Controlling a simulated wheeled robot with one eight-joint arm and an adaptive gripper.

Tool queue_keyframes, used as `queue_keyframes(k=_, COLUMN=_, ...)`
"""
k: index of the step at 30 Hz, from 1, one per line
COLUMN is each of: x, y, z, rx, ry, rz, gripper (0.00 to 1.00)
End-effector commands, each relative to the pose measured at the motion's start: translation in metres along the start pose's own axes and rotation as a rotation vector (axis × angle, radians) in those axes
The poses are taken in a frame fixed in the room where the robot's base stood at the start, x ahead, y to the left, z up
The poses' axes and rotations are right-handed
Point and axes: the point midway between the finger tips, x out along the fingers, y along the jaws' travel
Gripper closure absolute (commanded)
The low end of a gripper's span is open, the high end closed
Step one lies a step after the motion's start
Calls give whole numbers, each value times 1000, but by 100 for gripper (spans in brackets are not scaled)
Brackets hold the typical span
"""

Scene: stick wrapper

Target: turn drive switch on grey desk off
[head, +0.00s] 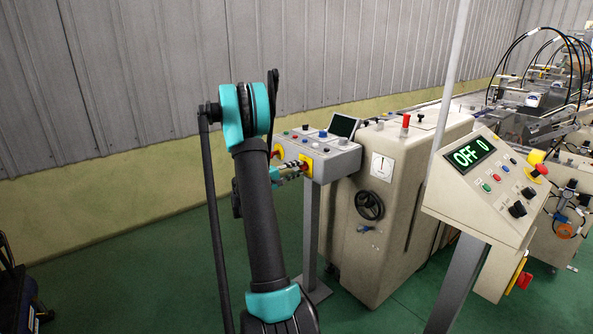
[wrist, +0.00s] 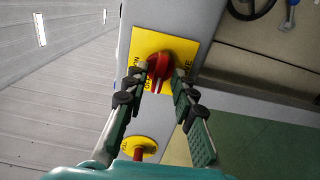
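The grey desk (head: 340,160) is a sloped control box on a post, left of centre in the head view. On its side is a red rotary switch (wrist: 159,66) on a yellow plate (wrist: 182,42), with lettering partly covered by my fingers. In the head view, the yellow plate (head: 307,166) is just beyond my gripper (head: 300,168). In the wrist view, my gripper (wrist: 161,75) is open, with one finger on each side of the red switch. The fingertips are close to the knob; I cannot tell whether they touch it.
A second red knob on a yellow disc (wrist: 139,148) is on the same face. A beige machine with a handwheel (head: 369,205) stands right of the desk. A beige panel (head: 485,185) at right reads "OFF 0". Green floor is open at left.

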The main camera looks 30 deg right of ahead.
Motion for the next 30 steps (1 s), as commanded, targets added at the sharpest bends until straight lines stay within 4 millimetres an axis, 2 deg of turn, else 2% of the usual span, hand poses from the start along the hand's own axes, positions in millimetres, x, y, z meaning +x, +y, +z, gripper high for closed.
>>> queue_keyframes(k=9, x=0, y=0, z=0, rx=0, ry=-1, rz=1, gripper=68)
queue_keyframes(k=13, x=-10, y=0, z=-1, rx=0, ry=2, rz=1, gripper=68)
queue_keyframes(k=17, x=-32, y=0, z=-1, rx=0, ry=3, rz=1, gripper=68)
queue_keyframes(k=24, x=-81, y=0, z=-1, rx=0, ry=3, rz=1, gripper=68)
queue_keyframes(k=30, x=-110, y=0, z=0, rx=0, ry=1, rz=1, gripper=68)
